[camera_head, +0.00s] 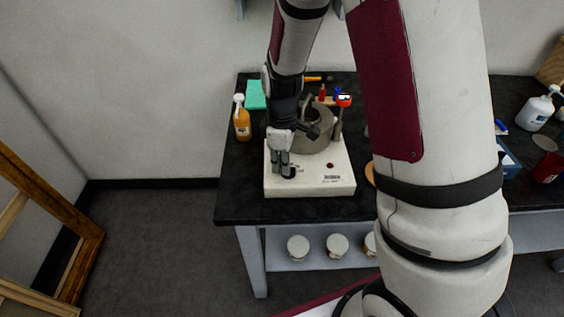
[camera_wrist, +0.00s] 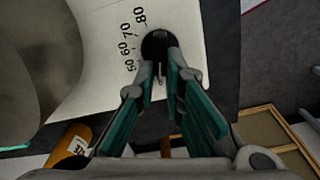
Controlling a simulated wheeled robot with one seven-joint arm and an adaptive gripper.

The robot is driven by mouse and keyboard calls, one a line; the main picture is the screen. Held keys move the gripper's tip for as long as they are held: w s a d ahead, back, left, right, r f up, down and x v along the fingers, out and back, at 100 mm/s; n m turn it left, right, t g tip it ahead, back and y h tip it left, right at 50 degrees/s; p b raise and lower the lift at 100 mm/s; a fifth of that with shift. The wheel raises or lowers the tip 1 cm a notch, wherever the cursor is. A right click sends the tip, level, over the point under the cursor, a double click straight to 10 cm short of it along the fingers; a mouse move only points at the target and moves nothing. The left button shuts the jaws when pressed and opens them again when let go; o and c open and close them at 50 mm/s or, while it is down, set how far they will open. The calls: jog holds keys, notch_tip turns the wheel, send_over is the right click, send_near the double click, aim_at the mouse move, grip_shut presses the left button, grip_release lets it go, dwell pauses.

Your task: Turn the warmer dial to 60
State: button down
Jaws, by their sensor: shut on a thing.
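The warmer (camera_head: 322,183) is a white box with a grey round pot (camera_head: 316,143) on top, standing on the black bench. My gripper (camera_head: 284,172) is over the left front part of the warmer. In the wrist view the black round dial (camera_wrist: 157,45) sits beside the printed numbers 50, 60, 70 and 80 (camera_wrist: 134,38). My gripper's fingertips (camera_wrist: 160,73) are shut on the dial. The fingers partly cover the dial, and I cannot tell which number it points at.
An orange bottle (camera_head: 242,122) stands left of the warmer, with a green block (camera_head: 256,94) behind it. A red-topped item (camera_head: 344,100) is behind the pot. White-lidded jars (camera_head: 298,247) stand on the shelf below. The floor at left is clear, apart from wooden frames (camera_head: 60,210).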

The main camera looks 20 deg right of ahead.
jog(key=m, duration=0.5)
jog(key=shift+w+d, duration=0.3)
jog(key=m, duration=0.3)
jog(key=m+p, duration=0.1)
jog(key=m, duration=0.1)
jog(key=shift+w+d+m, duration=0.1)
jog(key=shift+d+m, duration=0.2)
jog(key=shift+d, duration=0.05)
jog(key=m, duration=0.1)
jog(key=m+p, duration=0.1)
jog(key=m, duration=0.1)
jog(key=shift+d, duration=0.3)
jog(key=shift+d+m, duration=0.15)
jog(key=shift+m, duration=0.85)
jog(key=shift+d+m, duration=0.1)
jog(key=shift+m, duration=0.9)
jog(key=c, duration=1.7)
grip_release()
